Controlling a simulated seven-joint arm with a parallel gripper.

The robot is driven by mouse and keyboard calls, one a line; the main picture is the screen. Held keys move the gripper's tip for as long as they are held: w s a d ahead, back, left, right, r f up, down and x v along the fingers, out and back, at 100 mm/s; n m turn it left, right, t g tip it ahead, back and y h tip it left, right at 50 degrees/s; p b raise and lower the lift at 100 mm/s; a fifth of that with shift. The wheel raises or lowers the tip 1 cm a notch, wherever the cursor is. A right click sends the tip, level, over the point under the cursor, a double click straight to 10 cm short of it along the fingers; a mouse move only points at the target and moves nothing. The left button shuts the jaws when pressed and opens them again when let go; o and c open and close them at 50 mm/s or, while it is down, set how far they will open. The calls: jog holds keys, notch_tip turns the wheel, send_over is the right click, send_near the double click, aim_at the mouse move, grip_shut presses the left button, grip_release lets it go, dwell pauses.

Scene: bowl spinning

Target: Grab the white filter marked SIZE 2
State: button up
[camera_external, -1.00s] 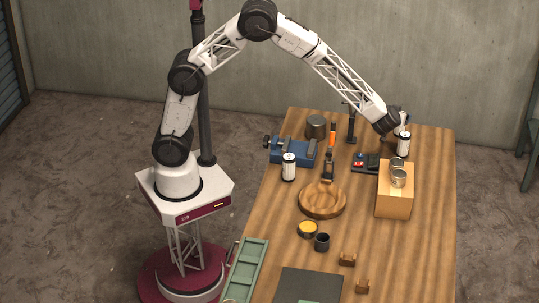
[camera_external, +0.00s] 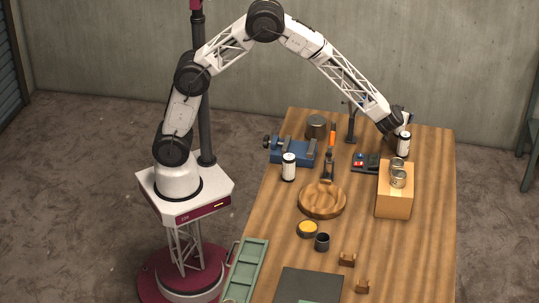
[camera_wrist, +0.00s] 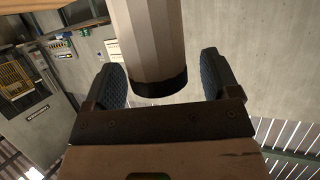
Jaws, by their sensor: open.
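A white filter with black ends (camera_external: 403,145) stands upright at the back right of the table, close to my gripper (camera_external: 403,124). In the wrist view a pale, faceted filter body (camera_wrist: 148,40) with a black end band lies between the two blue-grey padded fingers of my gripper (camera_wrist: 160,66). The fingers are open, with a visible gap on each side of it. A second white filter with black ends (camera_external: 288,167) stands farther left, in front of the blue vise. No SIZE marking is readable on either filter.
A cardboard box (camera_external: 394,198) with metal cans on it stands just in front of the near filter. A dark device with a red part (camera_external: 366,163) lies to its left. A wooden bowl (camera_external: 322,200) and the blue vise (camera_external: 292,151) are farther left. The table's right strip is clear.

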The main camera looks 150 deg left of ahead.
jog(key=shift+c, duration=0.3)
jog(key=c, duration=1.2)
jog(key=shift+r, duration=0.1)
jog(key=shift+c, duration=0.2)
jog(key=shift+r, duration=4.9)
